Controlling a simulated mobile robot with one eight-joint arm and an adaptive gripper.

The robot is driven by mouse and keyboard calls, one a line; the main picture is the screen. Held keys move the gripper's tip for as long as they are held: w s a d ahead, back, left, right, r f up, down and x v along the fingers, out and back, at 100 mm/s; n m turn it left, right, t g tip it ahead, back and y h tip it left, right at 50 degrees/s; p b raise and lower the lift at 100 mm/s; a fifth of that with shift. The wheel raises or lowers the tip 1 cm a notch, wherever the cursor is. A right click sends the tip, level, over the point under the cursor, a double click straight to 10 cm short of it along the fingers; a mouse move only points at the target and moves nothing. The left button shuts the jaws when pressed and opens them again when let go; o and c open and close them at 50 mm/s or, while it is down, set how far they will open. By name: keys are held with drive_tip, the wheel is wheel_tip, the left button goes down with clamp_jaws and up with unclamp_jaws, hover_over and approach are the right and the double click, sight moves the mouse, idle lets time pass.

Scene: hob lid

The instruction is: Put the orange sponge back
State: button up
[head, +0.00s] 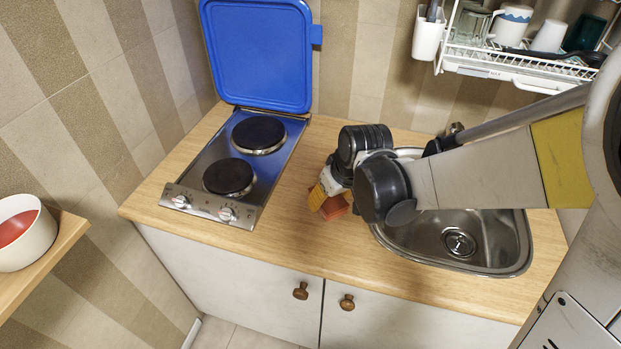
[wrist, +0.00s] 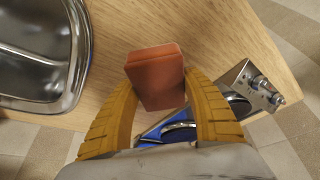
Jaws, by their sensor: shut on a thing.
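The orange sponge (head: 336,208) is a reddish-orange block, partly hidden behind my gripper in the head view. In the wrist view the sponge (wrist: 157,78) sits between the yellow fingers of my gripper (wrist: 160,88). My gripper (head: 322,203) is shut on the sponge, over the wooden counter between the hob and the sink. The sponge is at or close above the counter; I cannot tell whether it touches the wood.
The hob (head: 223,178) with two dark plates is to the left, its blue lid (head: 257,55) standing open. The steel sink (head: 505,240) is to the right, partly behind my arm. A dish rack (head: 500,62) hangs above. A bowl (head: 22,232) stands on a shelf at far left.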

sight(310, 214)
drive_tip(key=a+f, duration=0.1)
drive_tip(key=w+a+f, duration=0.1)
drive_tip(key=w+a+f+b, duration=0.1)
drive_tip(key=a, duration=0.1)
wheel_tip(310, 214, down, 4)
drive_tip(key=shift+r+b, duration=0.1)
drive_tip(key=shift+b, duration=0.95)
drive_tip(key=shift+d, duration=0.1)
drive_tip(key=o, duration=1)
